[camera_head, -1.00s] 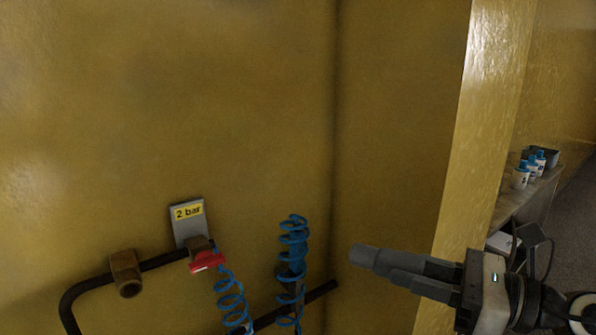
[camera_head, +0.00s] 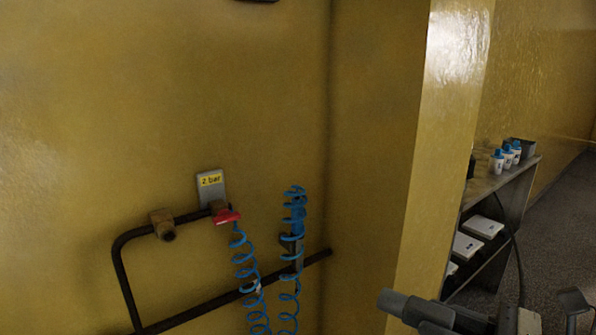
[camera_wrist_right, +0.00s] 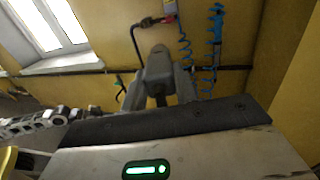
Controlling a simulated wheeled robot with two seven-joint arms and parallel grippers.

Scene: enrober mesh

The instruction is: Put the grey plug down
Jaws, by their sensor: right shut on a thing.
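The grey plug (camera_head: 393,301) is a short dark grey cylinder at the bottom of the head view, right of centre. My right gripper (camera_head: 425,312) is shut on it and holds it in the air in front of the yellow wall corner. In the right wrist view the plug (camera_wrist_right: 158,72) stands out between the two fingers of the right gripper (camera_wrist_right: 160,92). Nothing shows under the plug in contact with it. My left gripper is in neither view.
A shelf unit (camera_head: 508,178) with blue-capped bottles (camera_head: 506,158) and white boxes (camera_head: 466,246) stands at the right. A black pipe (camera_head: 197,312), brass fitting (camera_head: 163,224), red valve handle (camera_head: 227,217), "2 bar" sign (camera_head: 211,188) and blue coiled hoses (camera_head: 246,268) are on the yellow wall.

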